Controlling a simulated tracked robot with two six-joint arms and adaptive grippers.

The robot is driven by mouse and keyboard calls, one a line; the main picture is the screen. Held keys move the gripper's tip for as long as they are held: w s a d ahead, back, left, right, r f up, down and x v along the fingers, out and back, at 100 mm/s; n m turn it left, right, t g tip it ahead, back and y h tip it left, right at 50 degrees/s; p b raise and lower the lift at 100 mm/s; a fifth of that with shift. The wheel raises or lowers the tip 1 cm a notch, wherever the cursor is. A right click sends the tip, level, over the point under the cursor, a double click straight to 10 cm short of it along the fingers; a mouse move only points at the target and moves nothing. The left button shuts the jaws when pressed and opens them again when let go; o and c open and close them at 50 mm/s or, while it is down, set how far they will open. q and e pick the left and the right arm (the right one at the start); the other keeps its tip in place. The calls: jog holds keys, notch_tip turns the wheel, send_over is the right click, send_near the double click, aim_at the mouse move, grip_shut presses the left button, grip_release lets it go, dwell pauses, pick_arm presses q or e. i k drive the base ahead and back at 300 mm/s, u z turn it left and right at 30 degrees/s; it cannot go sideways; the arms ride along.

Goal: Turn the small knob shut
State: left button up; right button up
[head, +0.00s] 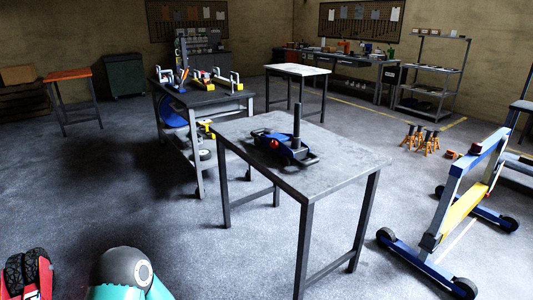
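A small blue trolley jack (295,154) sits on the grey-topped table in the middle of the head view. A dark upright post (297,122) rises from it. A small round red knob (274,144) shows at the near left side of the jack. The knob is too small in the picture to tell whether it is turned open or shut. Neither of my grippers is in view, and nothing touches the jack or the knob.
The grey table (335,178) has bare top around the jack. Behind it on the left stands a dark workbench (205,98) with tools. A blue and yellow wheeled frame (460,210) stands at right, near orange jack stands (428,145). The floor at left is open.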

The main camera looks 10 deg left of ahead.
aim_at(274, 144)
jog(key=z, duration=0.55)
jog(key=i, duration=1.5)
jog(key=u, duration=0.5)
jog(key=i, duration=0.55)
jog(key=u, duration=0.4)
jog(key=k, duration=0.95)
jog(key=u, duration=0.2)
jog(key=i, duration=0.9)
jog(key=z, duration=0.1)
